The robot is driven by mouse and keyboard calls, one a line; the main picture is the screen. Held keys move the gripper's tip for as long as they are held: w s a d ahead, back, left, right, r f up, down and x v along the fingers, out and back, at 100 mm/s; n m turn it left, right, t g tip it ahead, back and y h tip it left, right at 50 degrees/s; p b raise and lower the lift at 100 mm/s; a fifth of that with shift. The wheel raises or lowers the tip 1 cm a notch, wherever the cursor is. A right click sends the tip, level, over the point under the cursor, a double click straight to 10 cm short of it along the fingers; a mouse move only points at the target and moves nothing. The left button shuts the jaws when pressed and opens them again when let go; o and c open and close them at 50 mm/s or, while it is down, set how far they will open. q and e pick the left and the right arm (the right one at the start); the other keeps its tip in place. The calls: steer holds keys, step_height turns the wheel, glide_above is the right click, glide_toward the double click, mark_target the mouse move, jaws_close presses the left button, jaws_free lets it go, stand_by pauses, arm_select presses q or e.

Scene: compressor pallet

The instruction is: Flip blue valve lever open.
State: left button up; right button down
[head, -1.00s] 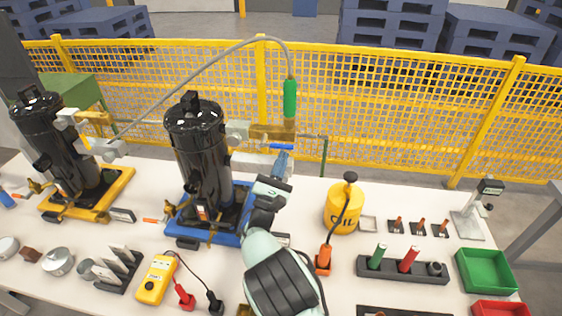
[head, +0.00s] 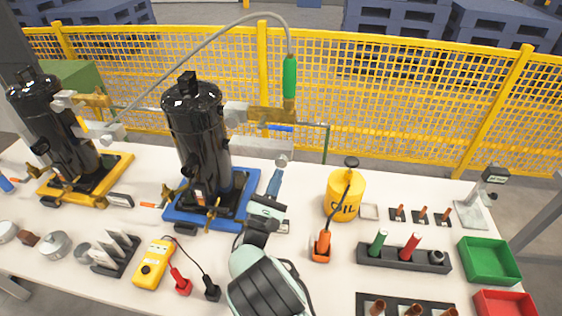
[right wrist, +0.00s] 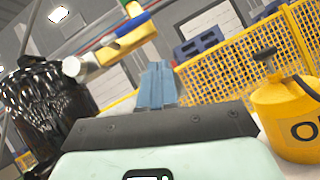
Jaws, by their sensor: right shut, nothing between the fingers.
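The blue valve lever (head: 281,128) lies level along the pipe, just right of the brass body (head: 268,115) beside the middle black compressor (head: 197,125). In the right wrist view the blue lever (right wrist: 138,20) shows above the yellow brass body (right wrist: 122,42). My right gripper (head: 281,161) is below the lever and apart from it, its fingers shut and empty. In the right wrist view its blue fingers (right wrist: 156,85) point up, below the valve. My left gripper is not in view.
A yellow oil can (head: 345,195) stands to the right of my right gripper. A grey hose with a green grip (head: 290,78) hangs above the valve. A yellow mesh fence (head: 400,110) runs behind the table. A yellow meter (head: 153,262) lies at the front.

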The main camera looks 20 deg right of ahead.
steer(key=shift+s+d+v, duration=0.1)
steer(key=shift+d+v, duration=0.05)
steer(key=shift+v, duration=0.8)
steer(key=shift+s+d+v, duration=0.1)
steer(key=shift+d+v, duration=0.05)
steer(key=shift+v, duration=0.8)
steer(key=shift+f, duration=0.1)
